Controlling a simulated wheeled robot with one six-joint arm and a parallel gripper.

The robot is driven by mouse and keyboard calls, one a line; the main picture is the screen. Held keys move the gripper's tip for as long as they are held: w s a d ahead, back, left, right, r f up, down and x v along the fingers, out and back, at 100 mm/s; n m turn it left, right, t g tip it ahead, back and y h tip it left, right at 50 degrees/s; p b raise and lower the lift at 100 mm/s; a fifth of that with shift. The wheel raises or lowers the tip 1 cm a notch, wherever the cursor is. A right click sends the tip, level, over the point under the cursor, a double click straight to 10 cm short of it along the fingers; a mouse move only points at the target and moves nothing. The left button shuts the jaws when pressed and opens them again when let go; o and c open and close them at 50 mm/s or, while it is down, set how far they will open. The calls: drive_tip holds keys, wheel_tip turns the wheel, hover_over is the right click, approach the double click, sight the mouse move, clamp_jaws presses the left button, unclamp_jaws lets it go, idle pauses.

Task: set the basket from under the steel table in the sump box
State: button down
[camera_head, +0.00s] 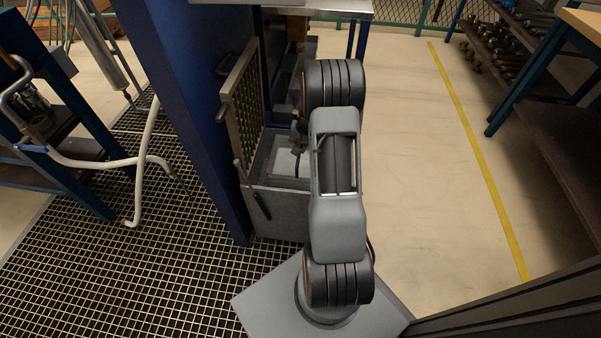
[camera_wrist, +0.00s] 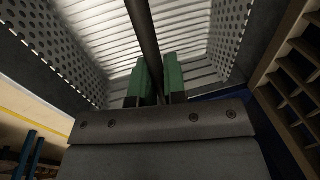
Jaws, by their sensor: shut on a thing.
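In the wrist view my gripper (camera_wrist: 158,72) has its green fingers closed on both sides of a dark bar, the handle of the basket (camera_wrist: 228,32). The basket has perforated grey side walls and a bright ribbed bottom, and looks empty. In the head view the sump box (camera_head: 280,214) is a grey open box beside the blue upright, with its grid lid (camera_head: 243,100) standing raised on the left. My arm reaches over the box's right side and hides much of its opening. I cannot tell how deep the basket sits relative to the box. The steel table (camera_head: 325,6) is at the top.
A blue upright (camera_head: 200,90) stands close left of the box. A white hose (camera_head: 140,165) hangs over the grating floor (camera_head: 130,260) further left. Pale floor (camera_head: 420,150) with a yellow line is clear to the right. A rack with dark parts (camera_head: 500,50) stands beyond.

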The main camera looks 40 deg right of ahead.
sight(300, 168)
drive_tip(key=shift+f+b, duration=1.55)
drive_tip(key=shift+f, duration=2.85)
drive_tip(key=c, duration=1.2)
unclamp_jaws()
drive_tip(key=shift+o, duration=0.2)
wheel_tip(300, 168, up, 12)
drive_tip(key=s+d+p, duration=0.1)
drive_tip(key=p, duration=0.4)
drive_tip(key=shift+s+d, duration=0.35)
